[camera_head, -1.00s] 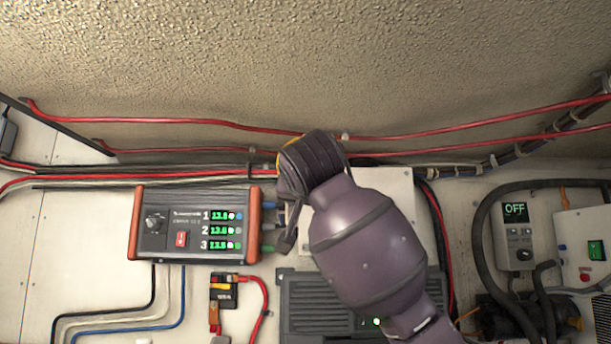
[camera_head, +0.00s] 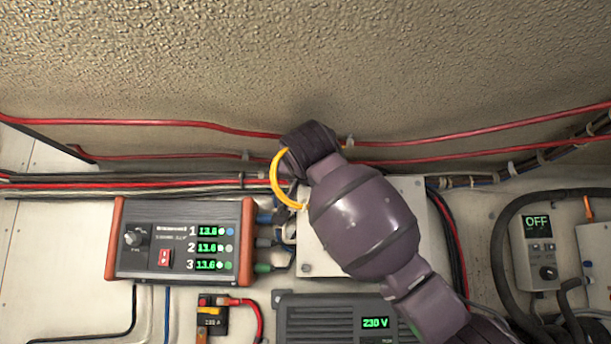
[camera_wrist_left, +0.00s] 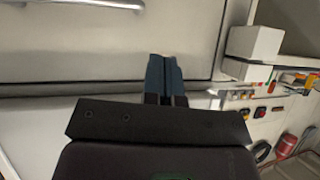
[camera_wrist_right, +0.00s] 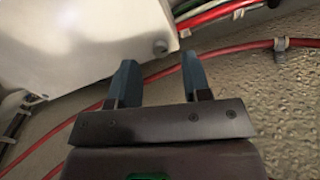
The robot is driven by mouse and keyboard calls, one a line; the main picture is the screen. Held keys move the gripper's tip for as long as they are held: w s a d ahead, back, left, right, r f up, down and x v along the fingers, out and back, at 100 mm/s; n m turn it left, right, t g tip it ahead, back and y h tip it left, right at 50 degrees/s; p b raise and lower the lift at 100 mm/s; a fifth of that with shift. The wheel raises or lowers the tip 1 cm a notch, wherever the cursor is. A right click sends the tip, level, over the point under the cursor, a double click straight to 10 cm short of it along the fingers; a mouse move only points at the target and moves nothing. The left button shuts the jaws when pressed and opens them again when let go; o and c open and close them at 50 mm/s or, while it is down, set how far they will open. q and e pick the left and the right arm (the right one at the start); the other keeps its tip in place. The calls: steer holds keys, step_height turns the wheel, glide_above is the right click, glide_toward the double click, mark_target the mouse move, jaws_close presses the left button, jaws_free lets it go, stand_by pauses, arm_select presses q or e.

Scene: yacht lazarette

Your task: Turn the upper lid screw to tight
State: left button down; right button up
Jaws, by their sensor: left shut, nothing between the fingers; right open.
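The pale box with the lid (camera_head: 322,262) is on the wall in the head view, mostly covered by my right arm. Its pale face (camera_wrist_right: 75,40) fills the upper left of the right wrist view. A round grey screw head (camera_wrist_right: 160,46) sits near the box's edge there; I cannot tell its turn. My right gripper (camera_wrist_right: 160,78) is open and empty, its blue fingers apart and pointing toward the screw, which appears between and beyond the tips. In the head view its fingers are hidden. My left gripper (camera_wrist_left: 165,58) is shut and empty, facing pale panels away from the box.
Red cables (camera_head: 215,125) run along the textured surface above. A red-ended meter unit (camera_head: 180,243) is left of the box, with plugs close by. A dark unit reading 230 V (camera_head: 330,320) is below. A controller reading OFF (camera_head: 537,245) and a black hose are at right.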

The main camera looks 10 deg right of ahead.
steer(key=shift+w+d+p, duration=0.15)
steer(key=shift+w+p, duration=0.05)
steer(key=shift+w, duration=0.5)
steer(key=shift+w+d+p, duration=0.1)
steer(key=shift+w+p, duration=0.05)
steer(key=shift+w, duration=0.5)
jaws_close()
